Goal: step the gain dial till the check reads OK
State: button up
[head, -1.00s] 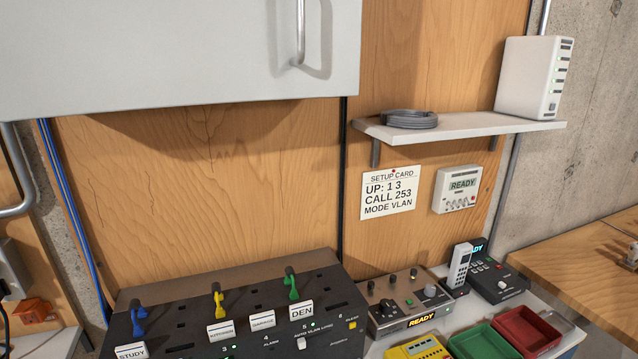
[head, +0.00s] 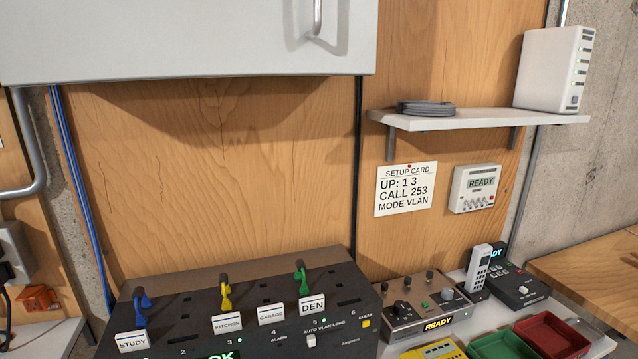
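A grey-brown box (head: 388,333) stands on the bench at the lower right. It has a large black dial (head: 402,309), a pale round knob (head: 447,293), several small black knobs on top and an amber display (head: 438,324) reading READY. No label naming the gain dial is legible. A black panel box (head: 345,331) stands left of it, with several labelled slots and blue, yellow and green plugs. A green display (head: 219,356) on it, cut by the bottom edge, seems to read OK. My gripper is not in view.
A setup card (head: 405,189) and a small white READY unit (head: 475,188) hang on the wood wall. A shelf (head: 478,121) sticks out above them. A phone (head: 478,268), green tray (head: 496,346) and red tray (head: 552,335) crowd the bench. A grey cabinet (head: 180,40) overhangs.

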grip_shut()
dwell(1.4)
